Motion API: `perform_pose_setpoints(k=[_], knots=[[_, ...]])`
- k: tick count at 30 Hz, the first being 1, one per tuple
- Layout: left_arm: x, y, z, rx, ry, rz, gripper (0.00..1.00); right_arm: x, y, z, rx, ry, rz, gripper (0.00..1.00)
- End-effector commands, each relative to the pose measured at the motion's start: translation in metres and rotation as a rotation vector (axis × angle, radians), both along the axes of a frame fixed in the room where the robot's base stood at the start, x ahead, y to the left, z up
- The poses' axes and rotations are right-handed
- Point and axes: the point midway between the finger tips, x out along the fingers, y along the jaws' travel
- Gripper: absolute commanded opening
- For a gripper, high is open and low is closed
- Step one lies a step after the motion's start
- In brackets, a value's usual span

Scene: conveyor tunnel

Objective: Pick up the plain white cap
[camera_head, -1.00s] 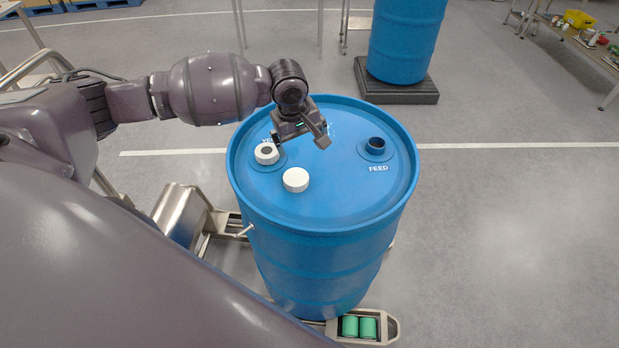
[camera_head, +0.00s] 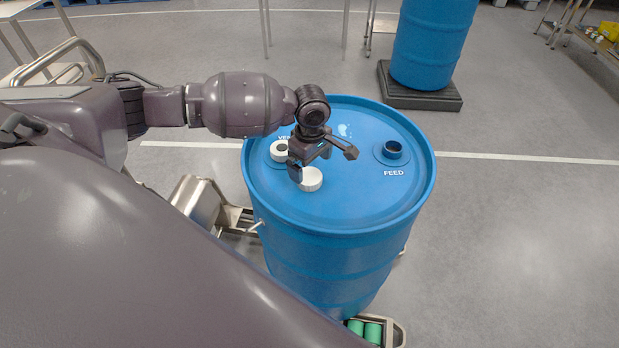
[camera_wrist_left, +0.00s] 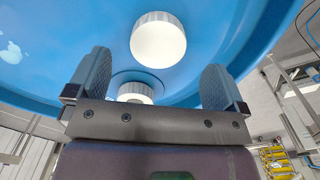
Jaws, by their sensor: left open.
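The plain white cap (camera_head: 312,181) lies on top of the blue drum (camera_head: 345,205), toward its front left. In the left wrist view the plain cap (camera_wrist_left: 158,42) shows ahead of the gap between the fingers. My left gripper (camera_head: 323,162) is open and empty above the drum lid, just behind the cap; its left finger hides part of the cap's edge. Both spread fingers show in the left wrist view (camera_wrist_left: 155,75). A second white cap with a dark centre (camera_head: 279,149) sits at the vent port. My right gripper is out of view.
A second blue drum (camera_head: 433,40) stands on a dark pallet behind. A metal track with green cans (camera_head: 365,330) is at the drum's foot. The lid's front right is clear.

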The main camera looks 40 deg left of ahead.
Motion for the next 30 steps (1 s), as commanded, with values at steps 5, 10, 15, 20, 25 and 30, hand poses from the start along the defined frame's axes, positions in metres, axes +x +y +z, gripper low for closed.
perform_pose_setpoints(k=[5,10,15,20,25,30], knots=[[0.001,0.000,-0.020,0.000,0.002,0.000,0.98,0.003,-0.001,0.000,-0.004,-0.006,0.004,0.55],[0.001,0.000,-0.043,0.000,0.002,-0.001,0.98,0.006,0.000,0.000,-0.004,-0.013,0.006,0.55],[0.002,0.000,-0.051,0.001,0.001,0.000,0.98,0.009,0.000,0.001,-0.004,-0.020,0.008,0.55],[0.002,0.000,-0.051,0.001,0.000,-0.001,0.98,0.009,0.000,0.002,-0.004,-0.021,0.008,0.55],[0.001,0.000,-0.051,0.001,0.000,-0.001,0.80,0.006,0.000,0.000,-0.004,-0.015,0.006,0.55],[0.001,0.000,-0.051,0.000,0.000,-0.001,0.54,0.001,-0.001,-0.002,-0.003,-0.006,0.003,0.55]])
